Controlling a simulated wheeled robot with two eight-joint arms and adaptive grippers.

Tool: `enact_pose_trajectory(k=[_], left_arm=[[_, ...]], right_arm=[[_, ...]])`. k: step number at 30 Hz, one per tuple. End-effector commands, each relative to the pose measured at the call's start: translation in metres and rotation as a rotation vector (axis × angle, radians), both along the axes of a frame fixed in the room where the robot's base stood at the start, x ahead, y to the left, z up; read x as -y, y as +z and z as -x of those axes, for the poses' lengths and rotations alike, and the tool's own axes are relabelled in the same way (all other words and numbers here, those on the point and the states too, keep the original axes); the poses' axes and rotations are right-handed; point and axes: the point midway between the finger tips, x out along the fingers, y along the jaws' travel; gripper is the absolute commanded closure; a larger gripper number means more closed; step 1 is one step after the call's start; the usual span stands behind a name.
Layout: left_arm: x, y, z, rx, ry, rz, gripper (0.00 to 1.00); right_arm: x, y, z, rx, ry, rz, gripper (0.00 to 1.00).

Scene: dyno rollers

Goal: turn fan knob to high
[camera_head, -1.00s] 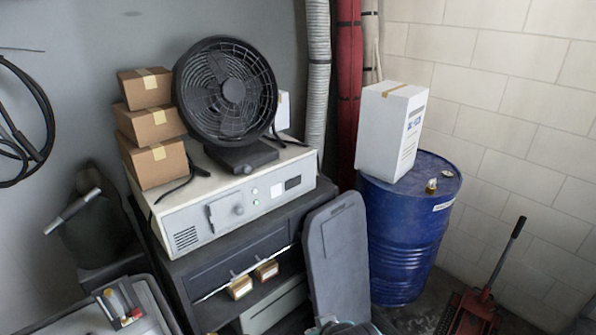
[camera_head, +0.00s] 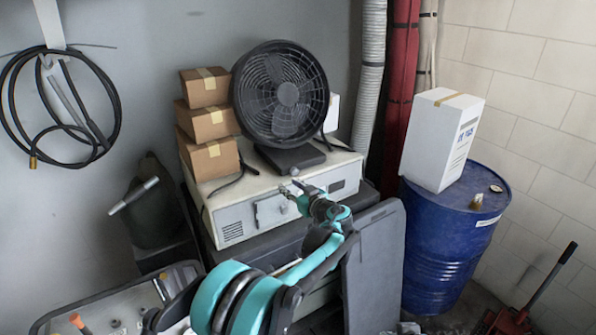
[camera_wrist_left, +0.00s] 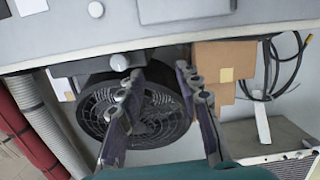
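The black round fan (camera_head: 282,95) stands on its dark base (camera_head: 290,158) on top of the pale cabinet (camera_head: 210,205). In the left wrist view, which looks upside down, the fan (camera_wrist_left: 150,118) lies below the cabinet edge. A light grey round knob (camera_wrist_left: 119,62) shows on its base, near the left finger in that picture. My left gripper (camera_head: 291,188) is in front of the cabinet's upper front edge, below the fan base. Its fingers (camera_wrist_left: 160,71) are apart with nothing between them. My right gripper is out of view.
Stacked cardboard boxes (camera_head: 208,123) stand left of the fan. The cabinet front has a latch (camera_head: 272,211) close to my gripper. A grey panel (camera_head: 374,270) leans at the right, beside a blue drum (camera_head: 440,250) carrying a white box (camera_head: 437,140).

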Motion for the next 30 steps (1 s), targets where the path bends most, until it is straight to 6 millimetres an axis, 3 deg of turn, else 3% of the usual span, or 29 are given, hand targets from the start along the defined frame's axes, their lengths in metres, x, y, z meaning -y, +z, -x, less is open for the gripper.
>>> enact_pose_trajectory(k=[3,9,22,30], left_arm=[[0.034,-0.008,-0.019,0.109,-0.014,0.002,0.66],[0.057,-0.015,-0.030,0.201,-0.028,0.009,0.66],[0.027,-0.017,-0.083,0.208,-0.029,0.011,0.66],[0.019,-0.016,-0.096,0.207,-0.030,0.011,0.66]], right_arm=[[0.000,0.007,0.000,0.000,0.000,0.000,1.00],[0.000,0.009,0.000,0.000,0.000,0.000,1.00],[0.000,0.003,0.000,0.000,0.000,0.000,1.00],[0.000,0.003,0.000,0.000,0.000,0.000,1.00]])
